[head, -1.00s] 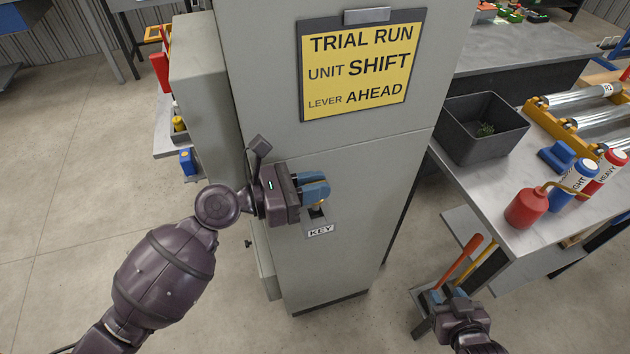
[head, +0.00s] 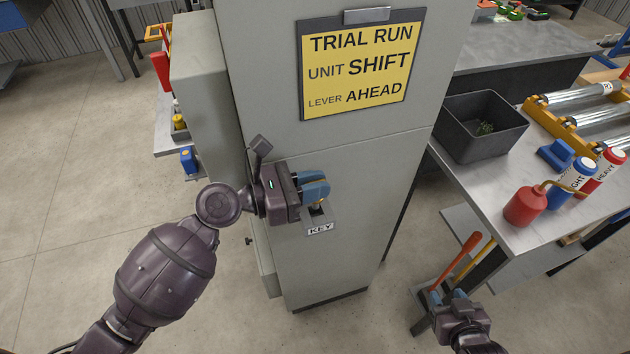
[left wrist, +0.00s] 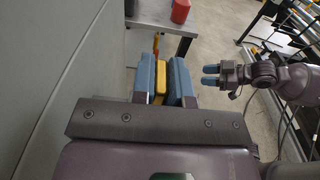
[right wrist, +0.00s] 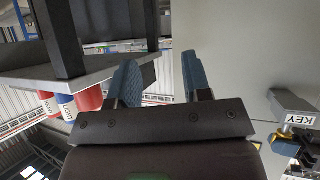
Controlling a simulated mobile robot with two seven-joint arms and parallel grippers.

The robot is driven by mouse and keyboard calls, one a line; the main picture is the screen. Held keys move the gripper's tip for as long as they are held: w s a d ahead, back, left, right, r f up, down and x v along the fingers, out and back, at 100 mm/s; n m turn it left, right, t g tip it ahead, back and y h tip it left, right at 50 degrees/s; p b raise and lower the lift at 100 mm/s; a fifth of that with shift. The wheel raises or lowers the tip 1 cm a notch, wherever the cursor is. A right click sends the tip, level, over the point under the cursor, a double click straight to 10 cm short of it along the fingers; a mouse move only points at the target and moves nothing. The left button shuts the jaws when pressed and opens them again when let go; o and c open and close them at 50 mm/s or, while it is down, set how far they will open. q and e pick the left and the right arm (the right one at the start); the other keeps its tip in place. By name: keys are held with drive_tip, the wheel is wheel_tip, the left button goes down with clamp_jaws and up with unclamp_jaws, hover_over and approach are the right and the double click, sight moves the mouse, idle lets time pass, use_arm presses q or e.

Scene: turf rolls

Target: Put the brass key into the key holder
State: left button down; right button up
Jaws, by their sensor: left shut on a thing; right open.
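My left gripper (head: 314,188) is at the front of the grey cabinet, shut on the brass key. The key (left wrist: 160,78) shows as a yellow piece between the blue fingers in the left wrist view. The key holder (head: 322,217) is a small grey ledge on the cabinet, with a "KEY" label, just below the fingers. In the right wrist view the key holder (right wrist: 293,103) is close beside the left fingers, with a bit of yellow between. I cannot tell whether the key touches the holder or is inside it. My right gripper (head: 447,296) is open and empty, low at the right.
The grey cabinet (head: 345,250) carries a yellow sign (head: 362,65). To the right stands a workbench (head: 490,185) with a black bin (head: 478,128), a red oil can (head: 525,207) and bottles. Long-handled tools (head: 458,262) stand near my right gripper.

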drive_tip(key=shift+w+a+r, duration=0.1)
drive_tip(key=shift+w+r, duration=0.4)
drive_tip(key=shift+s, duration=0.3)
use_arm(q)
drive_tip(key=shift+p, duration=0.35)
use_arm(e)
drive_tip(key=shift+s, duration=0.25)
drive_tip(key=shift+w, duration=0.2)
use_arm(q)
drive_tip(key=shift+p, duration=0.35)
use_arm(e)
drive_tip(key=shift+w+r, duration=0.3)
drive_tip(key=shift+r, duration=0.35)
drive_tip(key=shift+s+f, duration=0.1)
drive_tip(key=shift+s, duration=0.05)
use_arm(q)
drive_tip(key=shift+f, duration=0.2)
use_arm(e)
drive_tip(key=shift+s+f, duration=0.3)
